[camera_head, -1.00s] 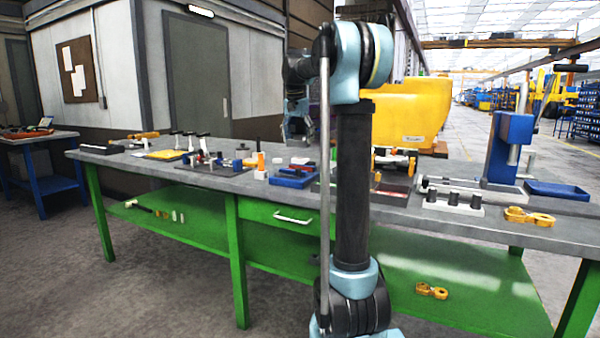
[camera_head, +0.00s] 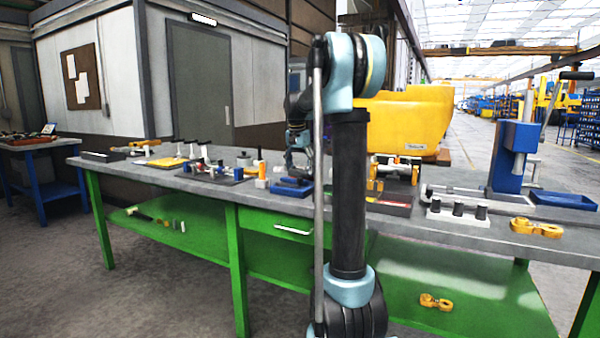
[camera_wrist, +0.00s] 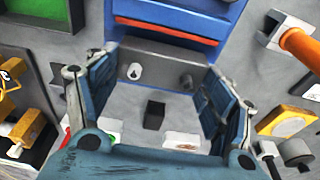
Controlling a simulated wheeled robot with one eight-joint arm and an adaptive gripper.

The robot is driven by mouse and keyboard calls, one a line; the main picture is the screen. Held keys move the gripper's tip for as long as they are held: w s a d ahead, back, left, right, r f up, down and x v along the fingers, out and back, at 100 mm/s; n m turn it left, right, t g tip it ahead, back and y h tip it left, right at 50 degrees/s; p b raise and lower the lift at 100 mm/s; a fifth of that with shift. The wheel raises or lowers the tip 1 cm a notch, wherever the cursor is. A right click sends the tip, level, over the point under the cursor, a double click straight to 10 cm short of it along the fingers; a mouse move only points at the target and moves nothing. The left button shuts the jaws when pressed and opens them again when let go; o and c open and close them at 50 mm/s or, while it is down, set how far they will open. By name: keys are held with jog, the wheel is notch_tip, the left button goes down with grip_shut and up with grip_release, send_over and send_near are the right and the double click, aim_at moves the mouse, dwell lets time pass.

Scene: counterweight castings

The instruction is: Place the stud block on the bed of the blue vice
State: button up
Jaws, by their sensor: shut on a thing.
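The blue vice (camera_head: 291,190) sits on the bench in the middle of the head view. It also shows at the top of the wrist view (camera_wrist: 168,6), with an orange strip across it. My gripper (camera_head: 297,165) is low over the bench at the vice. In the wrist view its blue fingers (camera_wrist: 158,75) are spread wide, with a grey bar-shaped block, the stud block (camera_wrist: 160,70), between their tips. A pale stud and a dark round spot show on it. The block is right beside the vice in that view; whether they touch I cannot tell.
An orange cylinder (camera_wrist: 300,45) stands right of the fingers in the wrist view. A dark small block (camera_wrist: 154,115) shows below, between them. On the bench, a white block with black posts (camera_head: 457,210) and a blue press (camera_head: 515,155) stand to the right.

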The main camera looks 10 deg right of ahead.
aim_at(298, 170)
jog(key=shift+f, duration=0.5)
jog(key=shift+f, duration=0.6)
jog(key=o, duration=1.7)
jog(key=shift+s, duration=0.1)
notch_tip(298, 170, up, 13)
jog(key=s+a, duration=0.1)
jog(key=s, duration=0.1)
jog(key=s+f+n, duration=0.1)
jog(key=s+f, duration=0.3)
jog(key=s, duration=0.3)
jog(key=s+d+f+n, duration=0.1)
jog(key=s+f, duration=0.3)
jog(key=s, duration=0.4)
jog(key=s+f+n, duration=0.2)
jog(key=s+f, duration=0.1)
jog(key=s, duration=0.4)
jog(key=s+f+n+y, duration=0.1)
jog(key=s+f+n, duration=0.2)
jog(key=s+f, duration=1.7)
notch_tip(298, 170, down, 3)
jog(key=shift+r+t, duration=0.1)
jog(key=shift+t, duration=0.2)
jog(key=shift+s+d, duration=0.1)
